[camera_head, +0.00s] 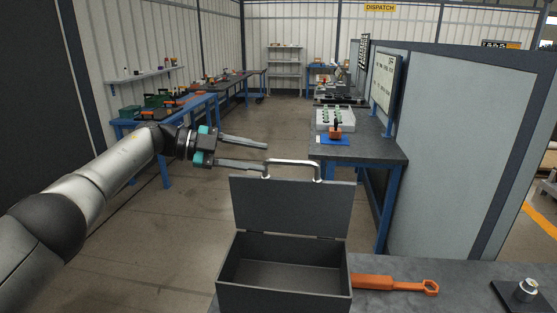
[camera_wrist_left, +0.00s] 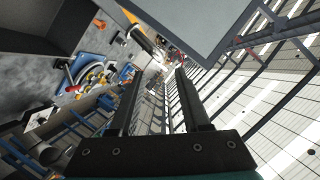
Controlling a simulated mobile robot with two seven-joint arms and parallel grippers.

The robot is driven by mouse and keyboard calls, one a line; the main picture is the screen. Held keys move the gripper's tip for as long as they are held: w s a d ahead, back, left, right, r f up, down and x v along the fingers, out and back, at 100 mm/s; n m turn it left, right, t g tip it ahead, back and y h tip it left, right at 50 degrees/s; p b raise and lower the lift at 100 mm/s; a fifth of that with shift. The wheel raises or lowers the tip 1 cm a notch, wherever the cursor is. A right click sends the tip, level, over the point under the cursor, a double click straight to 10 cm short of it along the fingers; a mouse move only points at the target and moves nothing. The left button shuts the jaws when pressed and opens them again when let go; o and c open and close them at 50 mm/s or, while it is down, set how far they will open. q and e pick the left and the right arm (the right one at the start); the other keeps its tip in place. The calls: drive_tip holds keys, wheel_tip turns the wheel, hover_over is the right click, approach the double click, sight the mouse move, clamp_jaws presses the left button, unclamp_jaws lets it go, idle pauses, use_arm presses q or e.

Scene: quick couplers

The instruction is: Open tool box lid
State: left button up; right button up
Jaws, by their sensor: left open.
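The dark grey tool box (camera_head: 284,292) stands on the bench in the lower middle of the head view. Its lid (camera_head: 291,206) is raised upright on the hinge at the far side, and the inside looks empty. A silver bar handle (camera_head: 293,162) is on the lid's top edge. My left gripper (camera_head: 266,155) is open, its two fingers pointing right at the handle's left end. The lower finger is close to the handle; I cannot tell whether it touches. The open fingers also show in the left wrist view (camera_wrist_left: 157,78). My right gripper is not in view.
An orange ring-ended wrench (camera_head: 395,285) lies right of the box on the grey bench (camera_head: 465,275). A metal fitting (camera_head: 525,290) is at the far right. Behind stands a blue-legged table (camera_head: 365,150) with a white tray (camera_head: 335,119). Floor left of the box is clear.

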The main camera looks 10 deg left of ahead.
use_arm(q)
drive_tip(key=v, duration=0.6)
drive_tip(key=shift+a, duration=0.35)
drive_tip(key=shift+s+r, duration=0.1)
